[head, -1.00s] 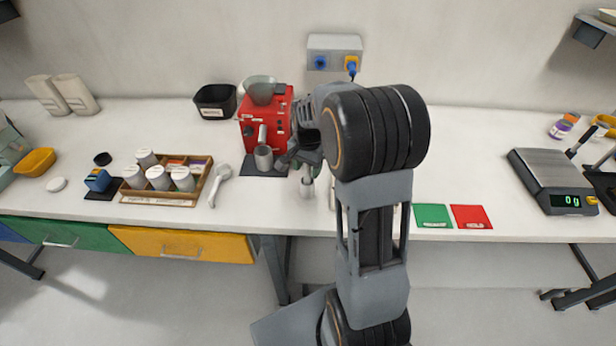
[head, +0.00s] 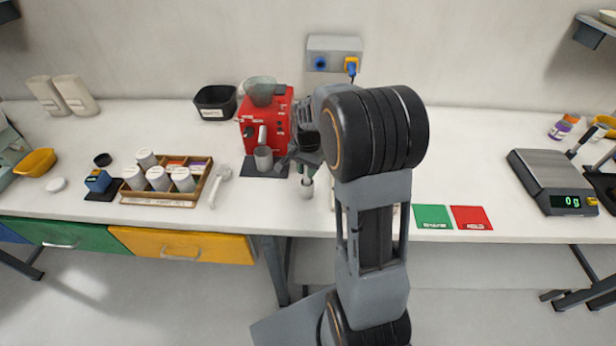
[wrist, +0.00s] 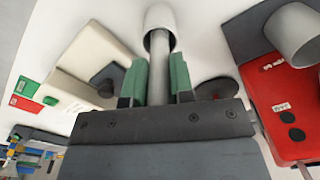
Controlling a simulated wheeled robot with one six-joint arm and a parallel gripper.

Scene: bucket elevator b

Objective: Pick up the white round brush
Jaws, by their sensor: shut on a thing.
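The white round brush (wrist: 159,17) shows at the top of the wrist view as a pale round head on a grey handle. My gripper (wrist: 160,78) has its two green fingers on either side of the handle, shut on it. In the head view my gripper (head: 307,172) is at the front of the bench, right of the red machine. The brush's pale head (head: 305,191) shows just below it, head down. I cannot tell whether the head touches the bench. My arm hides part of the bench behind it.
The red machine (head: 278,122) with a grey cup (head: 263,158) stands close to the left. A white scoop-like thing (head: 221,184) and a wooden tray (head: 199,191) with jars are farther left. A cream box (wrist: 88,57) is close by. Green (head: 433,216) and red (head: 471,217) cards lie right.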

